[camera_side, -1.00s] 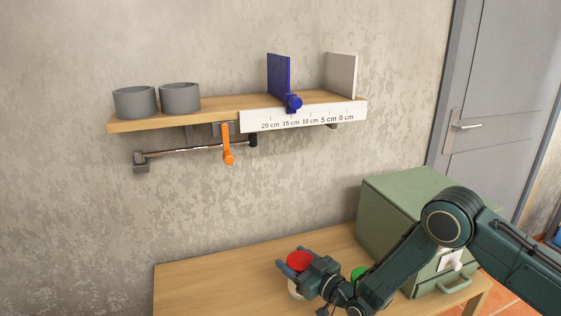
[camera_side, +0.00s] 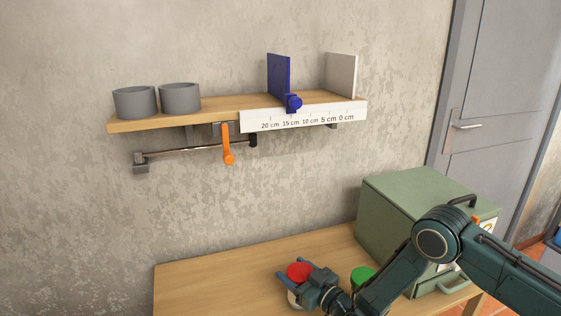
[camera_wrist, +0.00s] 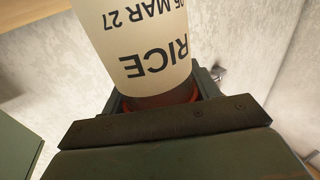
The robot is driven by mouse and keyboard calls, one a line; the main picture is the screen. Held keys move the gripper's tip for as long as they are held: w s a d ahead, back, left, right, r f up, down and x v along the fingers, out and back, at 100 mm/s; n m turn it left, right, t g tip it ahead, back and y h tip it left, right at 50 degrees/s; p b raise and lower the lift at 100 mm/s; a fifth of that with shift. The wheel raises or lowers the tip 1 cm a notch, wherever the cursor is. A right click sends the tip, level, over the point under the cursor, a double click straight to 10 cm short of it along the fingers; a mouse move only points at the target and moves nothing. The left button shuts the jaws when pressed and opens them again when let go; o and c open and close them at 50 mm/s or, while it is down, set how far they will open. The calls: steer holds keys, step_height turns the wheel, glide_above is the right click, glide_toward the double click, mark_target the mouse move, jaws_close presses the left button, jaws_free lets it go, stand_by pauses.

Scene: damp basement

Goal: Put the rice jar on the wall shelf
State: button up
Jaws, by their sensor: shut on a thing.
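The rice jar (camera_wrist: 138,45) fills the wrist view, with a cream label reading RICE and 05 MAR 27 upside down. Its red lid (camera_side: 299,271) shows in the side view at the table's front. My gripper (camera_side: 294,269) is shut on the jar near its lid, with blue-grey fingers on either side. The jar's base is hidden, so I cannot tell whether it touches the table. The wooden wall shelf (camera_side: 225,108) is above and behind, with a blue divider (camera_side: 279,76) near its 15 cm mark and a pale end panel (camera_side: 341,75) at right.
Two grey pots (camera_side: 157,100) stand on the shelf's left. An orange lever (camera_side: 228,146) and a metal rod (camera_side: 190,149) hang beneath it. A green-lidded jar (camera_side: 362,277) stands right of my gripper, before a green drawer cabinet (camera_side: 405,220). The table's left side (camera_side: 205,285) is clear.

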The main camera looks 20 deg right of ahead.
steer(key=o, duration=1.7)
steer(key=shift+f, duration=0.1)
steer(key=shift+s+d, duration=0.1)
steer(key=shift+s, duration=0.1)
steer(key=shift+v, duration=0.85)
steer(key=shift+s+d, duration=0.15)
steer(key=shift+s, duration=0.2)
steer(key=shift+r, duration=3.6)
